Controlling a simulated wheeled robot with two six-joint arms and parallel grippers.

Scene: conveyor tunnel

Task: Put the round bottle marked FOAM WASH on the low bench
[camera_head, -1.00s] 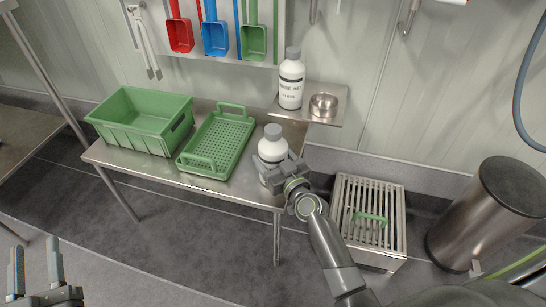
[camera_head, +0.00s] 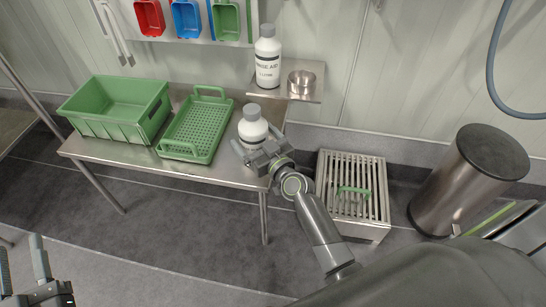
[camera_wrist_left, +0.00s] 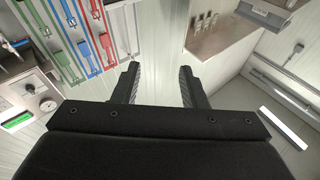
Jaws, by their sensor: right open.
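A white round bottle with a grey cap (camera_head: 252,124) stands upright at the right end of the steel table (camera_head: 215,176); no wording on it can be read. My right gripper (camera_head: 252,150) is open at the bottle's lower front, one finger to each side; whether they touch it I cannot tell. My left gripper (camera_head: 22,268) is empty and open at the lower left; its spread fingers also show in the left wrist view (camera_wrist_left: 158,88). A low slatted steel bench (camera_head: 333,171) with a green handle-like piece on it stands on the floor right of the table.
A bottle marked RINSE AID (camera_head: 267,62) and a steel bowl (camera_head: 301,82) stand on a small shelf (camera_head: 284,96) above the table. A green crate (camera_head: 110,122) and green perforated tray (camera_head: 196,128) fill the table's left. A steel bin (camera_head: 455,185) stands right of the bench.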

